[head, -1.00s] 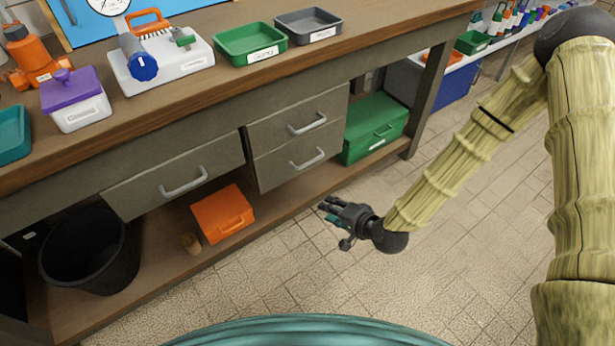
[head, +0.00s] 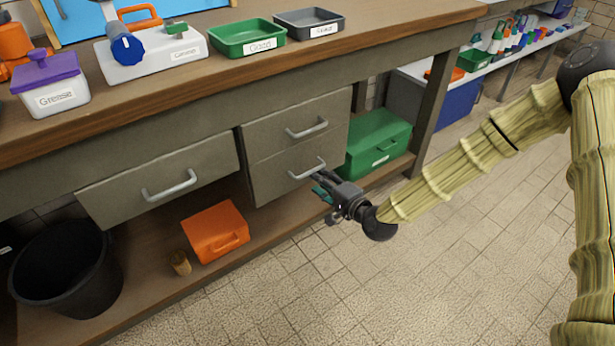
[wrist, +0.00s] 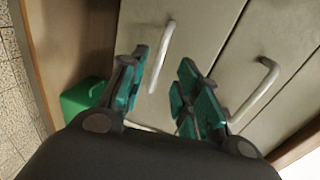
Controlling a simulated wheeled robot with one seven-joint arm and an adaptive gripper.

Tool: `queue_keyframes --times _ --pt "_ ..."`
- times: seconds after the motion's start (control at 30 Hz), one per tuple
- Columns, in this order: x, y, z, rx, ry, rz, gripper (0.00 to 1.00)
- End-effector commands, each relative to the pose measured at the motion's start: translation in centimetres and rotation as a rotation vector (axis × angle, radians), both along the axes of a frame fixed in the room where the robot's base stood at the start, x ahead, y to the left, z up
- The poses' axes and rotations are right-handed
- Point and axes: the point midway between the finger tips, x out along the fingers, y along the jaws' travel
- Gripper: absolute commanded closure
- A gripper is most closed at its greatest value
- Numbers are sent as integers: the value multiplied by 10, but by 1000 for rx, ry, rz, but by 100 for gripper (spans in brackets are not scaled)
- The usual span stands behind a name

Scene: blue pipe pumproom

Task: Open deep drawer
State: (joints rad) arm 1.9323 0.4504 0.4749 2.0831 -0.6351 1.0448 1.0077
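Two stacked grey-brown drawers hang under the workbench: an upper drawer (head: 275,128) and a lower drawer (head: 270,177), each with a silver bar handle. A wider drawer (head: 120,195) is to their left. All look closed; which is the deep drawer is not marked. My gripper (head: 320,184) is just in front of the lower drawer, near the right end of its handle (head: 307,169). In the wrist view my gripper (wrist: 162,78) is open and empty, with the lower handle (wrist: 166,50) beyond and between its fingers. The upper handle (wrist: 256,90) is to their right.
A green box (head: 378,140) stands on the lower shelf right of the drawers. An orange case (head: 213,230) and a black bin (head: 65,270) are to the left. Trays and a grease container (head: 50,85) stand on the benchtop. The tiled floor in front is clear.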

Motion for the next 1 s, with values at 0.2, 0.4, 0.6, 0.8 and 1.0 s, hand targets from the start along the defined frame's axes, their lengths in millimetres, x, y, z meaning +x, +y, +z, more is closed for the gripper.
queue_keyframes --times 0.2,0.4,0.6,0.8,1.0 --pt "29 21 -10 -1 -2 0 68" --pt "48 35 -14 -2 0 1 68" --pt "57 41 -16 -1 0 0 68" --pt "58 42 -16 -1 1 0 68" --pt "58 42 -16 -1 1 0 86"
